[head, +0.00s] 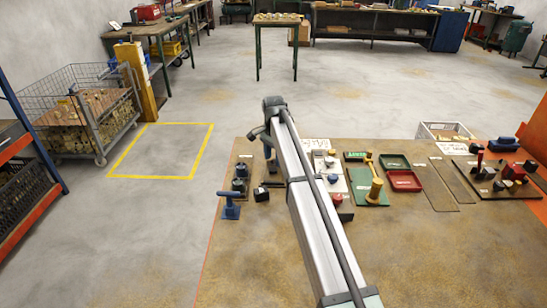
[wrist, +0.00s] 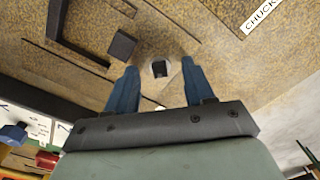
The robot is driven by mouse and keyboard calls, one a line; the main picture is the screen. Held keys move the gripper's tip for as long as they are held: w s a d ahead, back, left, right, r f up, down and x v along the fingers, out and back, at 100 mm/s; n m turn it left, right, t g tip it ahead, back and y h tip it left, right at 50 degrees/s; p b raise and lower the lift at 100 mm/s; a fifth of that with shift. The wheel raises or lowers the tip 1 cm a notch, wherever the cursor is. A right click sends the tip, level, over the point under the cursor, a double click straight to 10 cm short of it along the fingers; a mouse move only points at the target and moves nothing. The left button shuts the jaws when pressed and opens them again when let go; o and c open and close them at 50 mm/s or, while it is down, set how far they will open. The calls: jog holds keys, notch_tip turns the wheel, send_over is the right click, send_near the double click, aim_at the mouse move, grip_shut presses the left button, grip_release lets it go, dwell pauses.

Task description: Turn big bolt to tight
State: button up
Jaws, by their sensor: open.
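My gripper (wrist: 159,72) is open, with two blue fingers apart in the wrist view. A small pale round piece with a dark square opening (wrist: 160,68) shows between the fingertips; no contact is visible. A blue faceted knob (wrist: 14,133) on a white marked panel (wrist: 38,124) is at the lower left of the wrist view, away from the fingers. In the head view, a blue knob (head: 332,177) shows on a pale panel right of my arm. I cannot tell for sure which piece is the big bolt.
The brown bench top (head: 270,265) is bare toward the front. A blue-handled tool (head: 230,207) and dark blocks stand at its left. Dark bars (wrist: 121,46) lie near my fingers.

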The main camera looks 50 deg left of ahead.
notch_tip(320, 180, up, 14)
jog(key=shift+f, duration=0.2)
dwell(0.6)
notch_tip(320, 180, down, 14)
jog(key=n, duration=1.8)
jog(key=shift+c, duration=0.5)
